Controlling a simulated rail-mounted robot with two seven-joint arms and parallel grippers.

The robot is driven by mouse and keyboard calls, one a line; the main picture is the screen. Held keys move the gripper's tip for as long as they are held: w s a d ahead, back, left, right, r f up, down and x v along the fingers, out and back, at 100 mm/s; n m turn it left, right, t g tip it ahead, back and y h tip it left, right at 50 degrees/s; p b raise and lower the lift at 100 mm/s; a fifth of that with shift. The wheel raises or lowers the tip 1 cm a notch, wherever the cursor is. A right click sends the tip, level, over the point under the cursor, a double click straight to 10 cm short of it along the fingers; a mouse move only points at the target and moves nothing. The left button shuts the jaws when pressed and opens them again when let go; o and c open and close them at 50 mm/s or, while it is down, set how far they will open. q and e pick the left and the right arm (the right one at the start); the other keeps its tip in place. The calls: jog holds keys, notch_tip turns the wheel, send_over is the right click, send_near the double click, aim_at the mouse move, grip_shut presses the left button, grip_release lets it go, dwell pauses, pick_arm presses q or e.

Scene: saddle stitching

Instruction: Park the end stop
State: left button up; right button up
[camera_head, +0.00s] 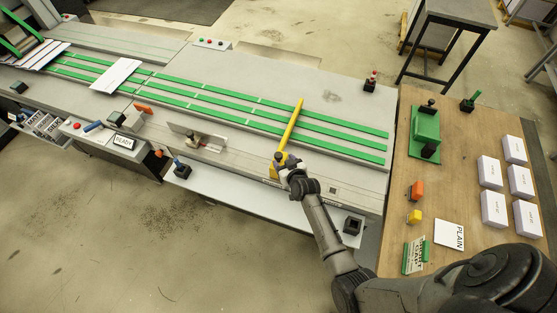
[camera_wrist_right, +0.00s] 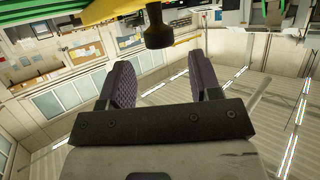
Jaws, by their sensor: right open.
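The yellow end stop (camera_head: 292,128) lies as a long bar across the green belt strips, and its near end reaches the machine's front ledge. A dark knob (camera_head: 278,156) stands at that near end. My right gripper (camera_head: 283,165) is at the knob, and its fingers are small and hard to make out there. In the right wrist view the right gripper (camera_wrist_right: 162,68) is open and empty. The black knob (camera_wrist_right: 157,28) and yellow end stop (camera_wrist_right: 105,12) show just beyond the fingertips, with the knob in line with the gap. My left gripper is not in view.
White sheets (camera_head: 116,75) lie on the belts to the left. A wooden table (camera_head: 460,195) on the right holds white stacks (camera_head: 495,208), a green block (camera_head: 425,133) and coloured pieces. A clear plate and dark clamp (camera_head: 192,139) stand on the front ledge left of my gripper.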

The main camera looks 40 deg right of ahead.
aim_at(279, 156)
jog(key=shift+b+x, duration=2.05)
jog(key=shift+x, duration=0.75)
jog(key=shift+c, duration=0.3)
grip_shut()
